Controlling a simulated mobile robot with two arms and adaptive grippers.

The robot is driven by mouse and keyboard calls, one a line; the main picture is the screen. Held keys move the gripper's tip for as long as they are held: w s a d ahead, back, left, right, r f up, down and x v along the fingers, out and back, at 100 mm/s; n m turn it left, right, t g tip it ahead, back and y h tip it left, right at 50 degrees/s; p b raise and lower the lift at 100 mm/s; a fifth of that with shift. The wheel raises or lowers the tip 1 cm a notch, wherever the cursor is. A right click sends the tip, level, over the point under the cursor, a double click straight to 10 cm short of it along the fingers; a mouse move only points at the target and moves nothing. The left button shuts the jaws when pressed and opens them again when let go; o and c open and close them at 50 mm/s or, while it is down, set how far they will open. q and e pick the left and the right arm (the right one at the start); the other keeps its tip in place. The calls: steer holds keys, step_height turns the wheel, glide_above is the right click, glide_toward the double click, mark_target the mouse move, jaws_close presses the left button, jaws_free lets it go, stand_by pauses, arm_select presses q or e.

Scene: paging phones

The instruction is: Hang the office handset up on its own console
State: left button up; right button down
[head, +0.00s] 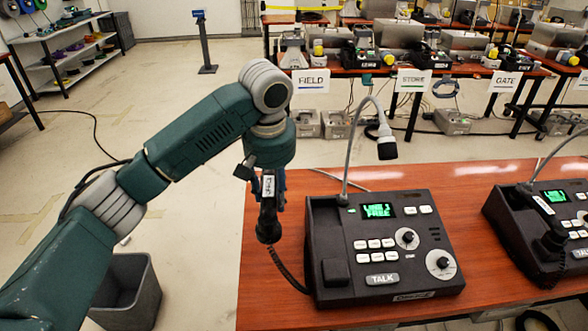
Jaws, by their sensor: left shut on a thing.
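My left gripper (268,182) is shut on a black handset (268,228) with a small white label whose writing is too small to read. The handset hangs upright, just left of the near console and above the table's left edge. Its coiled cord runs down to the console's lower left side. The console (436,227) is black, with a green lit screen, white buttons, two knobs, a TALK key and a gooseneck microphone. Its cradle (330,235) along the left side is empty. My right gripper is not in view.
A second console (500,212) stands to the right with a handset (553,235) lying on its left side. The wooden table (270,300) is bare left of the near console. A grey bin (140,300) stands on the floor below my left arm. Benches with FIELD, STORE and GATE signs are behind.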

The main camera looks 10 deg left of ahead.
arm_select(q)
steer(key=shift+s+a+r, duration=0.1)
steer(key=shift+s+r, duration=0.15)
steer(key=shift+r, duration=0.1)
steer(key=s+a+m, duration=0.2)
steer(key=s, duration=1.5)
steer(key=shift+s+a+r+m, duration=0.15)
steer(key=shift+a+m, duration=0.15)
steer(key=shift+m, duration=0.1)
steer(key=shift+r, duration=0.1)
